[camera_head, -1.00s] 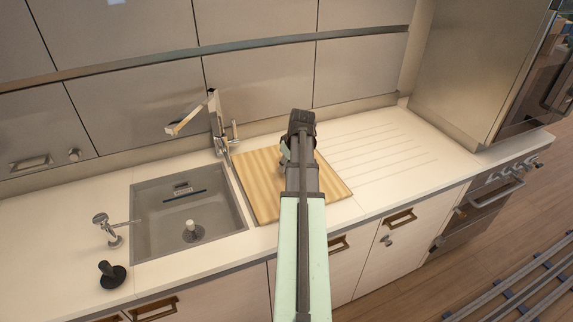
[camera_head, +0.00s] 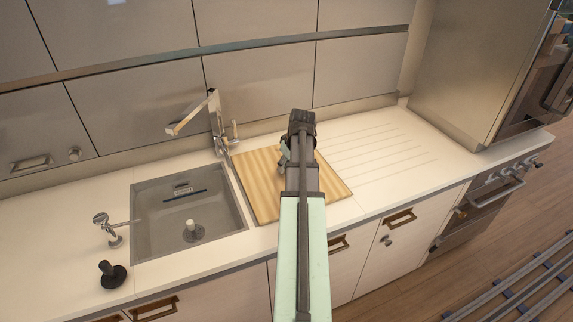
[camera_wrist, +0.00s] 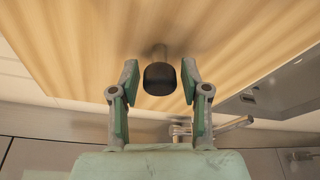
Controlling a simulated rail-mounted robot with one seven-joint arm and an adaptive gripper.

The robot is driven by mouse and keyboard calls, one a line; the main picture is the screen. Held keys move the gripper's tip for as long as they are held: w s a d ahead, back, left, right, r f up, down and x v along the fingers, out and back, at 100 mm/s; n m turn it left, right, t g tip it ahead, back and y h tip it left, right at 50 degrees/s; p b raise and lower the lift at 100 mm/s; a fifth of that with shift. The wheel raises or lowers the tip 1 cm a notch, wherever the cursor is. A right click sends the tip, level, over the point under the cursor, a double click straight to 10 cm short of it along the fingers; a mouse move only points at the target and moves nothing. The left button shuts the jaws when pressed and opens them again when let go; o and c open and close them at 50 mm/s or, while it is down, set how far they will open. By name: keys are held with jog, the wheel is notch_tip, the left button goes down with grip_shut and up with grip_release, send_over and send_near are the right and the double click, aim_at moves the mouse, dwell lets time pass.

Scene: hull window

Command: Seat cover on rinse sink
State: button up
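The cover is a striped wooden board (camera_head: 258,185) lying on the counter to the right of the open grey sink (camera_head: 150,240). In the head view my arm hides most of the gripper (camera_head: 285,156). The sink is uncovered, with a pale upright plug in its drain.
A faucet (camera_head: 216,125) stands behind the sink, its spout reaching left. A soap dispenser (camera_head: 107,230) and a black stopper-like piece (camera_head: 112,275) stand on the counter left of the sink. The grooved drainer (camera_head: 385,150) at right is clear. A tall cabinet (camera_head: 475,80) bounds the right.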

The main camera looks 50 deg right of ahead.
jog(key=shift+p+v, duration=1.05)
jog(key=shift+v, duration=0.7)
dwell(0.3)
jog(key=o, duration=0.6)
jog(key=shift+c, duration=0.2)
jog(key=c, duration=0.6)
jog(key=shift+o, duration=0.2)
jog(key=p+v, duration=0.5)
jog(key=v, duration=0.4)
